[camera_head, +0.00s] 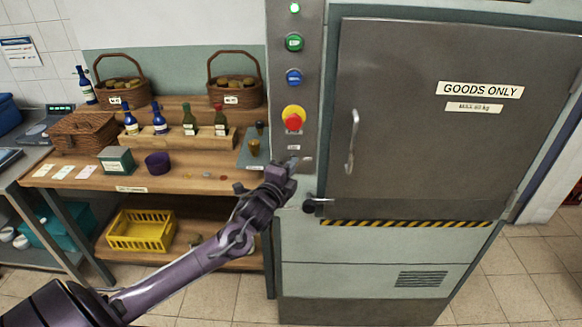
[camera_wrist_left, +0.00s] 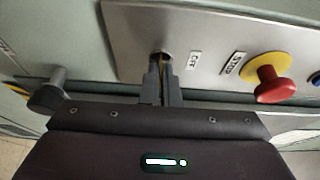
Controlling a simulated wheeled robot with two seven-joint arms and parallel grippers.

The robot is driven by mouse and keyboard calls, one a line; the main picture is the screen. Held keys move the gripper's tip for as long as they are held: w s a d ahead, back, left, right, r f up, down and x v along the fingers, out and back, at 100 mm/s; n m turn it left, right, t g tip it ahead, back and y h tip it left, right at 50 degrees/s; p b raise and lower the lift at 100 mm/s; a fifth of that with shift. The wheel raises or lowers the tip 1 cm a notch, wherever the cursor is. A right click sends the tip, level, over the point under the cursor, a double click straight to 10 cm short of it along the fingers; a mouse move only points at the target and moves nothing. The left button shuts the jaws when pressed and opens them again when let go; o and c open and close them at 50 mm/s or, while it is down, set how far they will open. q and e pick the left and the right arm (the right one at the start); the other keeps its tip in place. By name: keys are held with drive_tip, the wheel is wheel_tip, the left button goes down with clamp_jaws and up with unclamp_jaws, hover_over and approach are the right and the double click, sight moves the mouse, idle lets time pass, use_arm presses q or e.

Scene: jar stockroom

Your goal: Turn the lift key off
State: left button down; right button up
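The lift key (camera_wrist_left: 161,66) sits in its round switch on the metal control panel (camera_wrist_left: 130,30). Only a thin yellowish strip of it shows between my fingertips. An OFF label (camera_wrist_left: 194,62) is just right of the switch in the left wrist view. My left gripper (camera_wrist_left: 161,80) is at the switch, its two fingers close together on either side of the key, and looks shut on it. In the head view my left gripper (camera_head: 291,167) reaches the lower end of the panel and hides most of the key. The key's exact angle cannot be told. My right gripper is not in view.
A red stop button (camera_head: 293,122) is above the switch, with blue (camera_head: 293,77) and green (camera_head: 294,42) buttons higher. The lift door (camera_head: 430,120) with its handle (camera_head: 352,140) is to the right. A wooden bench (camera_head: 190,180) with bottles and baskets stands left.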

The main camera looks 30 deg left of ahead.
use_arm(q)
drive_tip(key=shift+f, duration=0.1)
drive_tip(key=shift+w+d+f+n+t+y+b, duration=0.1)
drive_tip(key=shift+n+t+y+b, duration=0.15)
drive_tip(key=shift+n+y+b, duration=2.5)
drive_tip(key=shift+d+f+n+t+y+b, duration=0.15)
drive_tip(key=shift+n+b, duration=1.15)
drive_tip(key=shift+n, duration=3.35)
drive_tip(key=shift+w+f+n+t+y+b, duration=0.1)
drive_tip(key=shift+n+t+y+b, duration=0.2)
drive_tip(key=shift+n+y+b, duration=2.45)
drive_tip(key=shift+n+h+p, duration=0.65)
drive_tip(key=shift+n+h, duration=0.5)
drive_tip(key=shift+n, duration=0.1)
drive_tip(key=c, duration=1.7)
unclamp_jaws()
drive_tip(key=shift+r, duration=0.1)
